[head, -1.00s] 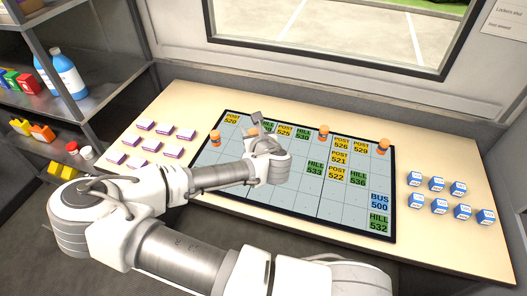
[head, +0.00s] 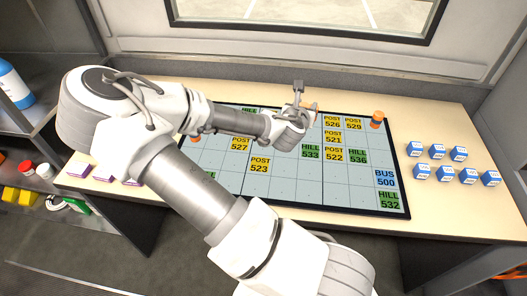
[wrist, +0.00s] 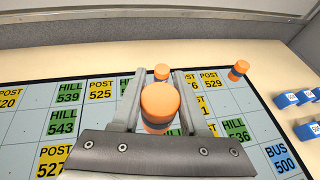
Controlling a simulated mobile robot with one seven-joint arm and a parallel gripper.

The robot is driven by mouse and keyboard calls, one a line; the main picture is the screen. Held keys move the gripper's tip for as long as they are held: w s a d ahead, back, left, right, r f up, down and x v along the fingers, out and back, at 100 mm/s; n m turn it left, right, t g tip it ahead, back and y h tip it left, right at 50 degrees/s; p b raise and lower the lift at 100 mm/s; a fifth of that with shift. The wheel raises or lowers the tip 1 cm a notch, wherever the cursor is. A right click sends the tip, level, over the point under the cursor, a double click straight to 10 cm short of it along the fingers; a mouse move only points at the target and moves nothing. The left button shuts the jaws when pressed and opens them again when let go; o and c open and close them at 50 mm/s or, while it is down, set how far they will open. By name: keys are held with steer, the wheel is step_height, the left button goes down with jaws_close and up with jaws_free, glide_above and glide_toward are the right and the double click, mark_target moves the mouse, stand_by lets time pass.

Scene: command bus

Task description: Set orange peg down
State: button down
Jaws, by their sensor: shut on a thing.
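My gripper (wrist: 157,92) is shut on an orange peg (wrist: 159,103) with a dark band, its round top facing the wrist camera. In the head view my gripper (head: 303,101) is over the far middle of the grid board (head: 352,192). A second orange peg (wrist: 161,71) stands just beyond the held one in the wrist view. In the head view, the orange at the gripper cannot be clearly told apart as held or standing peg. Another orange peg (head: 377,120) stands at the board's far right. The held peg's lower end is hidden.
Yellow and green labelled tiles, such as POST 523 (head: 260,165), lie on the board. Several blue-and-white boxes (head: 422,172) stand on the table to the right. Purple-edged blocks (head: 80,169) lie at left, partly behind my arm. A shelf with bottles is at far left.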

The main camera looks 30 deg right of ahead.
steer(key=w+a+f, duration=0.1)
steer(key=a+f, duration=0.1)
steer(key=a, duration=0.1)
steer(key=w+a+f+b, duration=0.1)
steer(key=w+a+f, duration=0.1)
steer(key=a, duration=0.1)
steer(key=w+a+f, duration=0.2)
steer(key=a+f, duration=0.1)
steer(key=shift+w+a+b, duration=0.1)
steer(key=shift+w+b, duration=0.05)
steer(key=shift+b, duration=0.2)
steer(key=shift+w+a+f, duration=0.1)
steer(key=shift+a+f, duration=0.05)
steer(key=shift+f, duration=0.1)
steer(key=shift+f+b, duration=0.5)
steer(key=shift+f, duration=1.35)
steer(key=shift+f, duration=0.15)
steer(key=shift+c, duration=2.2)
jaws_free()
